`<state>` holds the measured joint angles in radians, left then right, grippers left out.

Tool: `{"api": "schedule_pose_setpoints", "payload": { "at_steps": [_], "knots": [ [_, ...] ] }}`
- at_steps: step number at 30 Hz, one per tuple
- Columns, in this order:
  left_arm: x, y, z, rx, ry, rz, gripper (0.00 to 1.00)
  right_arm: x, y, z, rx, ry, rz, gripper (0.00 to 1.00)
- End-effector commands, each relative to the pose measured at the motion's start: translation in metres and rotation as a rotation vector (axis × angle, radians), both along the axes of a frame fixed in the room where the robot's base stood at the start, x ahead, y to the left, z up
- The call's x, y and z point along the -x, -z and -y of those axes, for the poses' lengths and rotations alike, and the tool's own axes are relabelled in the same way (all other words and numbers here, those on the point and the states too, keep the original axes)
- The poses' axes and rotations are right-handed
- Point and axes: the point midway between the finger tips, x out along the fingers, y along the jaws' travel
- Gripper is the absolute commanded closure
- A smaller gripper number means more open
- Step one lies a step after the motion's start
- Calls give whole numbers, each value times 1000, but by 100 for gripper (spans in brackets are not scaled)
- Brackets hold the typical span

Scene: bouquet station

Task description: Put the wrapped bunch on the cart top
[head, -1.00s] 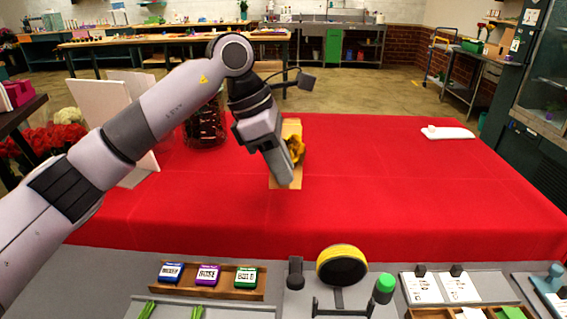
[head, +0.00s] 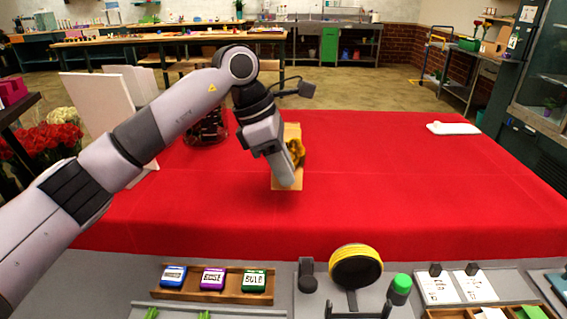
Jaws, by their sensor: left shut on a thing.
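The wrapped bunch (head: 293,135) is tan paper around a dark yellow flower head (head: 297,150). It is in front of the red-covered table, near the middle of the head view. My left gripper (head: 284,178) is shut on it, and the gripper and wrist hide its left part. I cannot tell whether the bunch touches the cloth. A cart with a blue handle and grey top (head: 490,66) stands in the far right background, well away from the gripper, with plants on or near it. My right gripper is not in view.
The red table (head: 410,190) is mostly bare, with a white flat item (head: 453,128) at its right. A dark glass vessel (head: 207,130) and white panels (head: 95,105) stand at the left. A nearer grey bench holds ink pads (head: 213,278) and a yellow tape roll (head: 356,264).

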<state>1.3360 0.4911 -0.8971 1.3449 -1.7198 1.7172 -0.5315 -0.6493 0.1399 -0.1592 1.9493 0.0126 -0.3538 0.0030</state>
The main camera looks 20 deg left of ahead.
Motion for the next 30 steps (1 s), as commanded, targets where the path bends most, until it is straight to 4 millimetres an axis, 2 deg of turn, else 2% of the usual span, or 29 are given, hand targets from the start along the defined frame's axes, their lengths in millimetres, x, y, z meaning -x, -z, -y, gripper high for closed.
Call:
{"api": "schedule_pose_setpoints", "payload": {
  "at_steps": [1,6,15,30],
  "knots": [
    [0,9,0,1,1,2,100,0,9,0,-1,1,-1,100],
    [0,26,0,2,1,1,100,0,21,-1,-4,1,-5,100],
    [0,51,0,2,0,1,100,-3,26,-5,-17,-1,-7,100],
    [0,54,0,2,1,2,100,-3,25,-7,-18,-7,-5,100]
  ]
}}
